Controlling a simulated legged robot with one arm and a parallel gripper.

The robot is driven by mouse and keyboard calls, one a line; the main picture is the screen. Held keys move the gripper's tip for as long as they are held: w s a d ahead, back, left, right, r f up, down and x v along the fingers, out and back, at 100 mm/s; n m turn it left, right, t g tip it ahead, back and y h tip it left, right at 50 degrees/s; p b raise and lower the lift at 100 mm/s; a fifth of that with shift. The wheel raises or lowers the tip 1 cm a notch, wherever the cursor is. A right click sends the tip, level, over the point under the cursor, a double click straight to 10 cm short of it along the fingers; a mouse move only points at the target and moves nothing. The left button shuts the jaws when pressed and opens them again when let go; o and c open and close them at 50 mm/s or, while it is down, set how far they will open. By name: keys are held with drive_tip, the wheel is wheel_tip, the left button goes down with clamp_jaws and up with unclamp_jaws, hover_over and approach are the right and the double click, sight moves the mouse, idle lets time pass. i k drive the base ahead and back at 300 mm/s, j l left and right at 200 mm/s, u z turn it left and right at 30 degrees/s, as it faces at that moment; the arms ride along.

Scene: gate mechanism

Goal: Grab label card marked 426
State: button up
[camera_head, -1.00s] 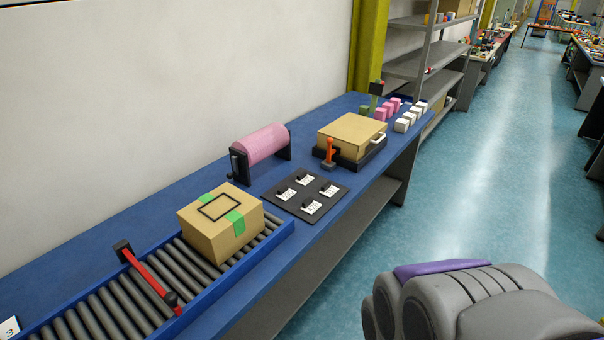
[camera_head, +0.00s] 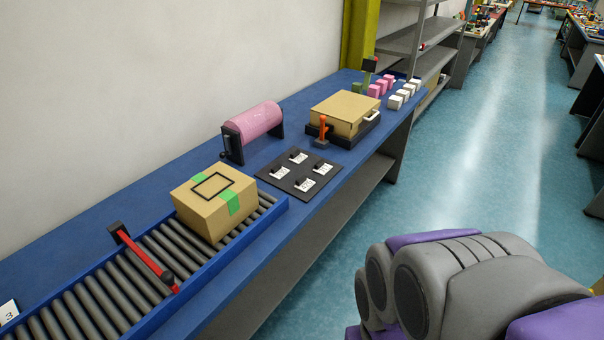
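Several small white label cards lie on a black board (camera_head: 288,187) on the blue table. One card (camera_head: 298,158) is at the back, one (camera_head: 322,169) at the right, one (camera_head: 279,172) at the left and one (camera_head: 304,185) at the front. Each has a small black piece on it. The print is too small to read, so I cannot tell which is 426. My arm's grey and purple links show at the lower right, over the floor and apart from the table. My gripper's fingers are not in view.
A taped cardboard box (camera_head: 217,202) sits on the roller conveyor (camera_head: 108,285), with a red bar (camera_head: 146,259) across it. A pink roll (camera_head: 253,121) stands behind the board. A brown box (camera_head: 344,112) on a black base, with an orange lever (camera_head: 322,131), is beyond. The floor at right is clear.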

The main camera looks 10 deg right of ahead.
sight(303, 184)
drive_tip(key=i+j+z, duration=0.15)
drive_tip(key=i, duration=0.3)
drive_tip(key=i+j+z, duration=0.1)
drive_tip(key=i+j, duration=0.35)
